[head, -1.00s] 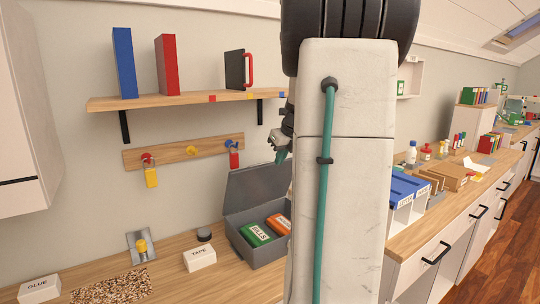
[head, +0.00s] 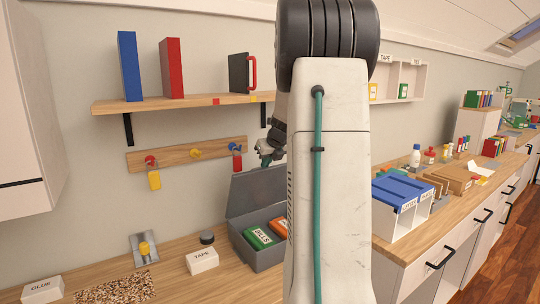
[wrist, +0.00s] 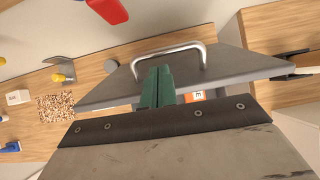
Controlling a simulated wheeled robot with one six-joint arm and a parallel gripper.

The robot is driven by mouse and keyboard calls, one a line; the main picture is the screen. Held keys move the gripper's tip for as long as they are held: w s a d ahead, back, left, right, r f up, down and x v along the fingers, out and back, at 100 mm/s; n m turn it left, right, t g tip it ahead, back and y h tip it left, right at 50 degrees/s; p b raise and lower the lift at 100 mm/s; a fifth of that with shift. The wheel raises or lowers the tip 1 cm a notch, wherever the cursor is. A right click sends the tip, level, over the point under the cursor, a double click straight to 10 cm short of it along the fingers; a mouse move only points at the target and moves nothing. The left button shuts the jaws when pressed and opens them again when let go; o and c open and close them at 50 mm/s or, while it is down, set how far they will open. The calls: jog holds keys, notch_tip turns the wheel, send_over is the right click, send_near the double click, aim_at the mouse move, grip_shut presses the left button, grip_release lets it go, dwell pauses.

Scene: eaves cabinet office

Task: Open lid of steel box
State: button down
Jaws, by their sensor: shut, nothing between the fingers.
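The steel box (head: 270,258) stands on the wooden counter, partly hidden behind my arm. Its grey lid (head: 250,191) is raised and stands up at the back. A green pack (head: 257,238) and an orange pack (head: 279,226) lie inside. My gripper (head: 265,160) is just above the lid's upper edge in the head view. In the wrist view my gripper (wrist: 157,72) has its green fingers together with nothing between them. They overlap the lid (wrist: 232,66) near its metal handle (wrist: 182,50); I cannot tell whether they touch it.
A white tape box (head: 202,261) and a dark round item (head: 207,238) are left of the steel box. A peg rail (head: 180,155) with padlocks and a shelf (head: 200,101) are on the wall. A white file holder (head: 402,218) stands at right.

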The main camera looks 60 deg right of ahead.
jog(key=shift+x, duration=0.9)
jog(key=shift+w, duration=0.15)
jog(key=w, duration=0.1)
jog(key=w+d, duration=0.1)
jog(key=w, duration=0.2)
jog(key=shift+d+r, duration=0.4)
jog(key=s+a+r, duration=0.2)
jog(key=s+a, duration=0.1)
jog(key=s, duration=0.3)
jog(key=s+a+r, duration=0.2)
jog(key=s+a, duration=0.1)
jog(key=s, duration=0.4)
jog(key=shift+s, duration=0.25)
